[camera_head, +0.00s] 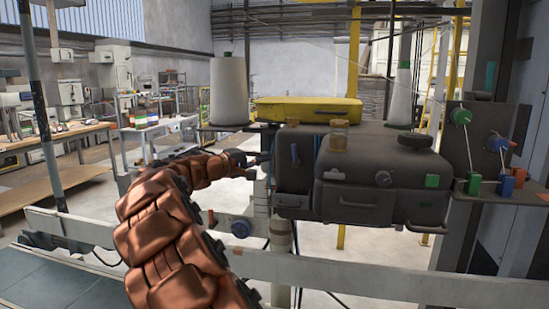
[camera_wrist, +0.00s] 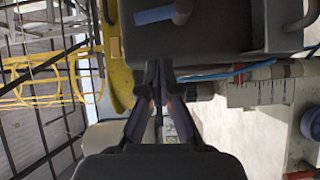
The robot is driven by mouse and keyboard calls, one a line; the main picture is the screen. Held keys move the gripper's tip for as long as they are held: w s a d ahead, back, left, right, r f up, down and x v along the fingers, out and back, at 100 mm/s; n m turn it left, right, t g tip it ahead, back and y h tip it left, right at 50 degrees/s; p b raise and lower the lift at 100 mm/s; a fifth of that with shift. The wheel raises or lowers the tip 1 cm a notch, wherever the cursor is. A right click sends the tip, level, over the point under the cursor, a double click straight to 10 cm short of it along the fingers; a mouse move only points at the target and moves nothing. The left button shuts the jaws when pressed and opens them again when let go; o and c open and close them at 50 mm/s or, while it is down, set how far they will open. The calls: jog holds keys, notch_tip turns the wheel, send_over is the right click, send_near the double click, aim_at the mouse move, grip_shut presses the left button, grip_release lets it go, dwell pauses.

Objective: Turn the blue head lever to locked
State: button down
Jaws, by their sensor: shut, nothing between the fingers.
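The blue head lever (camera_head: 295,153) is a short upright bar on the left part of the dark grey machine head (camera_head: 352,202). It also shows at the top of the wrist view as a flat blue bar (camera_wrist: 154,15) on the grey housing. My gripper (camera_head: 264,158) is just left of the machine head in the head view. In the wrist view my gripper (camera_wrist: 159,68) has its fingers together and empty, pointing at the housing edge, apart from the lever. Any lock marking is too small to read.
A yellow cover (camera_head: 307,108) and a white thread cone (camera_head: 228,90) stand behind the head. Green and blue dials (camera_head: 497,143) are at the right. A pale rail (camera_head: 345,275) crosses in front below.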

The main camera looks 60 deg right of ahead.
jog(key=v, duration=0.6)
jog(key=shift+w+f+b, duration=0.2)
jog(key=shift+f+b, duration=0.1)
jog(key=shift+f, duration=0.05)
jog(key=shift+a, duration=0.1)
